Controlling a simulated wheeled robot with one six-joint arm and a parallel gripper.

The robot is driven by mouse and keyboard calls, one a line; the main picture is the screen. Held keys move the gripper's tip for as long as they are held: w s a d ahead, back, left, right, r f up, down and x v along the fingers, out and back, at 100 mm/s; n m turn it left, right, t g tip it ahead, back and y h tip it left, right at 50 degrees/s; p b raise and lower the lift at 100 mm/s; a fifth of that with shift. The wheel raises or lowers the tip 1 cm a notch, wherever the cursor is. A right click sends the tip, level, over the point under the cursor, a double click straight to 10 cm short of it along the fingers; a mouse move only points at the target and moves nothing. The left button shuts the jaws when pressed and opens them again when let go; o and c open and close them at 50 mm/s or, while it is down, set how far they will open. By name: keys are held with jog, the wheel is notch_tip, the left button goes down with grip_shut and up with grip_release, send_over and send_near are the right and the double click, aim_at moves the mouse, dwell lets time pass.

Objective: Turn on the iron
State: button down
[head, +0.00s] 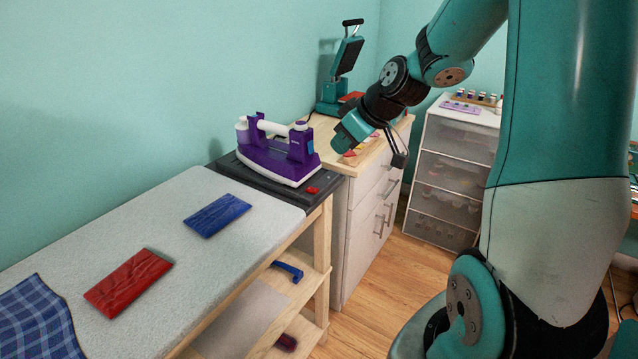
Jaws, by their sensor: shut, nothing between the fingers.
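A purple and white iron (276,150) rests flat on a black pad (232,164) at the right end of the ironing table. A small red switch (313,190) sits on the pad's front right corner, close to the iron. I cannot tell its on or off state. My gripper (342,143) is at the end of the teal arm, to the right of the iron and above the wooden cabinet top. It is apart from the iron and the switch. It is shut and holds nothing; its fingertips show only small.
A red cloth (128,283), a blue cloth (217,215) and a plaid cloth (38,322) lie on the grey ironing surface (150,215). A heat press (340,75) stands on the cabinet (366,205) behind my gripper. A white drawer unit (450,172) stands right. Wooden floor in front is clear.

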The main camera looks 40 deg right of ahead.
send_over(311, 189)
jog(key=s, duration=0.2)
jog(key=f, duration=0.8)
jog(key=shift+w+d+f, duration=0.1)
jog(key=shift+w+d, duration=0.15)
jog(key=shift+s+d+f+p, duration=0.1)
jog(key=shift+s+f+p, duration=0.1)
jog(key=shift+f, duration=0.4)
jog(key=shift+s+d+f+p, duration=0.1)
jog(key=shift+f+p, duration=0.05)
jog(key=shift+f, duration=1.05)
jog(key=shift+a+f, duration=0.1)
